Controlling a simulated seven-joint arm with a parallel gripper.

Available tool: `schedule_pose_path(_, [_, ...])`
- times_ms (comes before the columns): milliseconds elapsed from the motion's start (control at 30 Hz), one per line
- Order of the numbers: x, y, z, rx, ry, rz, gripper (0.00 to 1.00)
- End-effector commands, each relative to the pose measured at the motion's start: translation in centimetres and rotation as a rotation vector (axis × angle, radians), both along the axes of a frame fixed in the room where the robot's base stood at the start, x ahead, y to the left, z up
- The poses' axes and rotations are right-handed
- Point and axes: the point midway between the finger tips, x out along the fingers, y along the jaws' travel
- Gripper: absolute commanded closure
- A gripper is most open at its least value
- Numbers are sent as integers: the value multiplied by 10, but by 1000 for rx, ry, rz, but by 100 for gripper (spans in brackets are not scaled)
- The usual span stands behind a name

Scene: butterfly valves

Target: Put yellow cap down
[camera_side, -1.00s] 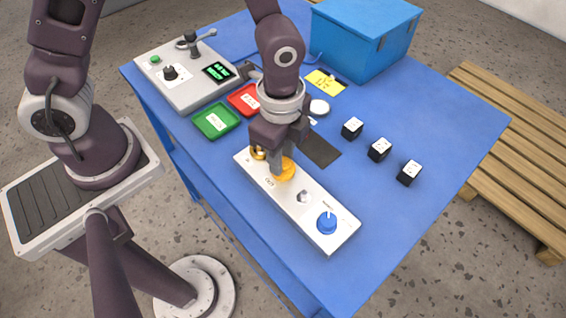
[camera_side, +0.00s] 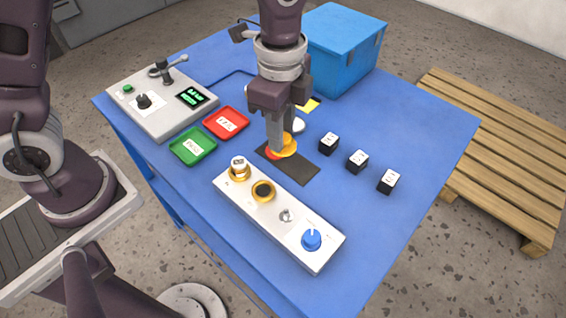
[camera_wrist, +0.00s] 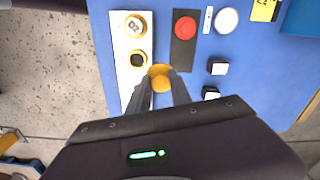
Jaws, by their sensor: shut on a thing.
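The yellow cap (camera_side: 288,147) is between the fingertips of my gripper (camera_side: 277,147), over the dark mat (camera_side: 299,168) in the side view. The wrist view also shows the cap (camera_wrist: 160,73) between the fingers, beside the mat's lower left edge. It seems to be above the surface, but the exact gap cannot be told. A red round piece (camera_wrist: 185,27) lies on the mat; the cap and fingers partly cover it in the side view. The white panel (camera_side: 285,234) has an open gold-rimmed socket (camera_side: 263,191) and a neighbouring gold-rimmed socket filled with a white-topped piece (camera_side: 238,166).
The panel also bears a small metal switch (camera_side: 286,215) and a blue knob (camera_side: 311,239). Black cubes (camera_side: 358,161) stand right of the mat. Green (camera_side: 193,146) and red (camera_side: 226,123) trays lie to the left. A blue box (camera_side: 340,52) stands behind. The table's right front is clear.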

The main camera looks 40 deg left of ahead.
Motion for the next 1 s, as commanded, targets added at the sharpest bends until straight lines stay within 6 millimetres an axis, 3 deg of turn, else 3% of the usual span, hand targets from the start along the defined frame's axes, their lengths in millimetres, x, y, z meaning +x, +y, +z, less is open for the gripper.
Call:
schedule_pose_path(100, [37,2,-15,0,2,3,100])
schedule_pose_path(200, [53,4,-27,1,3,2,100])
schedule_pose_path(400, [55,4,-75,3,5,0,100])
schedule_pose_path(633, [56,4,-116,2,4,1,100])
schedule_pose_path(1000, [56,4,-125,1,0,1,100])
